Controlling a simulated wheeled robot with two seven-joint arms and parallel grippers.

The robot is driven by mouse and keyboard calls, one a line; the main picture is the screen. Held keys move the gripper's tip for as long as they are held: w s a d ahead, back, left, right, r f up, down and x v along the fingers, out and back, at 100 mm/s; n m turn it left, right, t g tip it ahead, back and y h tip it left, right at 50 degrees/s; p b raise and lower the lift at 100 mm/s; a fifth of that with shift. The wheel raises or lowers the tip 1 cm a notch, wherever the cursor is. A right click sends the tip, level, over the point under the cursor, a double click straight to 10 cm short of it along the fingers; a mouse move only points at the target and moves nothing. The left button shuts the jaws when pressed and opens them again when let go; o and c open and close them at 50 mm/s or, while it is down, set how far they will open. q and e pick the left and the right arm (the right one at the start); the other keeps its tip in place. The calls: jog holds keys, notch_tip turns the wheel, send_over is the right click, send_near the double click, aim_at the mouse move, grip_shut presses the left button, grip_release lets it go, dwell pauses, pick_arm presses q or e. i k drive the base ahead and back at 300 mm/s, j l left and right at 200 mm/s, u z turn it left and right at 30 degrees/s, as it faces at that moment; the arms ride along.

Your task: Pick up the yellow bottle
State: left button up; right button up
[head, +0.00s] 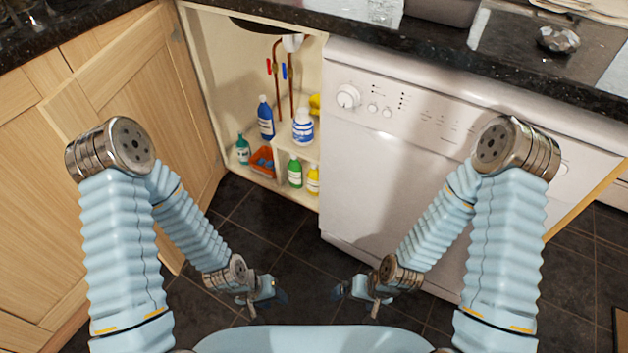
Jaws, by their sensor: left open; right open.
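The yellow bottle (313,181) stands on the floor of the open under-sink cupboard, at its right front next to the dishwasher's edge. A green bottle (294,171) stands just left of it. My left gripper (277,294) is open and empty, low over the dark tiles and in front of the cupboard. My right gripper (341,291) is open and empty, low in front of the dishwasher. Both grippers are well apart from the yellow bottle.
The cupboard also holds a teal bottle (243,150), an orange tray (262,161), a blue bottle (265,119) and a white-and-blue tub (303,127). The white dishwasher (390,165) bounds it on the right, the wooden cupboard door (150,120) on the left. Tiled floor (262,215) in front is clear.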

aim_at(312, 177)
jog(key=i+l+z, duration=0.15)
jog(key=z, duration=0.3)
jog(key=i+l+z, duration=0.2)
jog(key=z, duration=0.2)
